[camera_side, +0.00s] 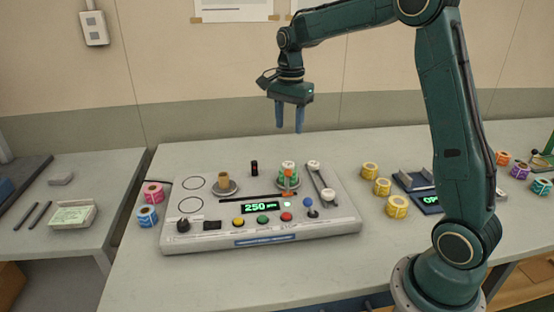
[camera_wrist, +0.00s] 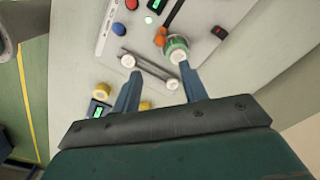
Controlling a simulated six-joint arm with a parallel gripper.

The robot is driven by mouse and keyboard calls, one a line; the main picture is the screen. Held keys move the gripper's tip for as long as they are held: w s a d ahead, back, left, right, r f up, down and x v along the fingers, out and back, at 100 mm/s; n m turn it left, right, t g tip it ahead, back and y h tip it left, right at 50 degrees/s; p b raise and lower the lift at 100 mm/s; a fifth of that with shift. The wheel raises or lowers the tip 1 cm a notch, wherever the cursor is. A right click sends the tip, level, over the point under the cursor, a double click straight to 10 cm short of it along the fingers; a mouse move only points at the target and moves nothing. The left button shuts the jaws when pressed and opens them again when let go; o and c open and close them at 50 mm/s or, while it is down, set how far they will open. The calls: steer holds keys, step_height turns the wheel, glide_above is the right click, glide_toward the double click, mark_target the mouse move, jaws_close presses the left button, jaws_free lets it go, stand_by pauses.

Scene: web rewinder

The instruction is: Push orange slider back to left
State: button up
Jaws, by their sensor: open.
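The orange slider (camera_side: 287,178) stands upright at the right end of a dark slot (camera_side: 240,198) on the light grey rewinder panel (camera_side: 205,238). A green-and-white roll (camera_side: 289,166) sits on a spindle just behind it. My gripper (camera_side: 289,130) is open and empty, pointing down, well above the panel and roughly over the roll and slider. In the wrist view the orange slider (camera_wrist: 160,38) shows beyond the fingertips of my gripper (camera_wrist: 160,72), beside the green roll (camera_wrist: 176,47). Neither finger appears to touch the slider.
A grey bar with white rollers (camera_side: 321,181) lies right of the slider. A brown core (camera_side: 223,180) is on the left spindle. Buttons, including a red one (camera_side: 286,216), and a display (camera_side: 258,206) lie in front. Yellow rolls (camera_side: 382,187) stand on the table at right.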

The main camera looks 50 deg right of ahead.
mark_target(288, 170)
steer(key=shift+f, duration=0.1)
step_height(288, 170, down, 14)
steer(key=shift+r, duration=0.15)
stand_by(0.8)
steer(key=shift+c, duration=0.2)
jaws_close()
